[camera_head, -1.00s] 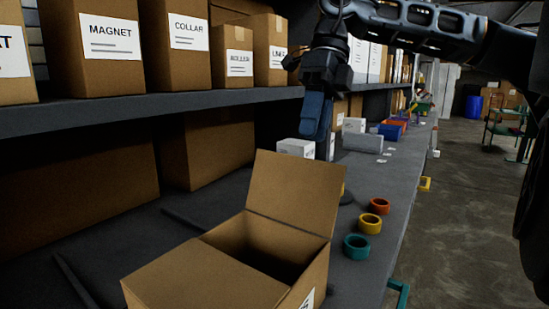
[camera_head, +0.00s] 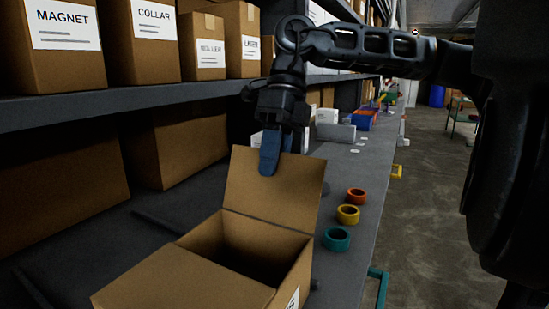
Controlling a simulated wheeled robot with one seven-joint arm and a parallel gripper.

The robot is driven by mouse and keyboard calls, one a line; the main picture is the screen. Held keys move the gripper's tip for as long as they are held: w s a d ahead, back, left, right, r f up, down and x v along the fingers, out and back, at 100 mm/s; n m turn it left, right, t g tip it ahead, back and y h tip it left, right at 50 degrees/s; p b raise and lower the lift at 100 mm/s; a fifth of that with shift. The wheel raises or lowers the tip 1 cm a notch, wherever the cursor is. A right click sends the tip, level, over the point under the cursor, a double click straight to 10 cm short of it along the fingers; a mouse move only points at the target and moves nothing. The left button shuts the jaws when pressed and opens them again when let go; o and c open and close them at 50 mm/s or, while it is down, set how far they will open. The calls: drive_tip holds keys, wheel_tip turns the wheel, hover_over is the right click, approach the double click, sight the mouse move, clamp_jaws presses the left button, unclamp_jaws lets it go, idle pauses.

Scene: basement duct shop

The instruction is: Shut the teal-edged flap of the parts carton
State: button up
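The parts carton (camera_head: 200,279) is a brown box at the bottom of the view, with its top partly open and a dark interior. One flap (camera_head: 273,201) stands up at its far side, leaning slightly back. Another panel (camera_head: 180,282) lies flat over the near part of the carton. I cannot make out a teal edge on either. My gripper (camera_head: 271,163) points down at the upright flap's top edge, its blue fingertips overlapping the flap's upper face. I cannot tell whether they touch it. The fingers are seen side-on, so their gap is hidden.
A shelf (camera_head: 130,100) with labelled boxes runs along the left. Blue bins (camera_head: 362,121) stand farther back. Floor (camera_head: 430,210) at right is open.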

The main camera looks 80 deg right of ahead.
clamp_jaws()
idle(1.4)
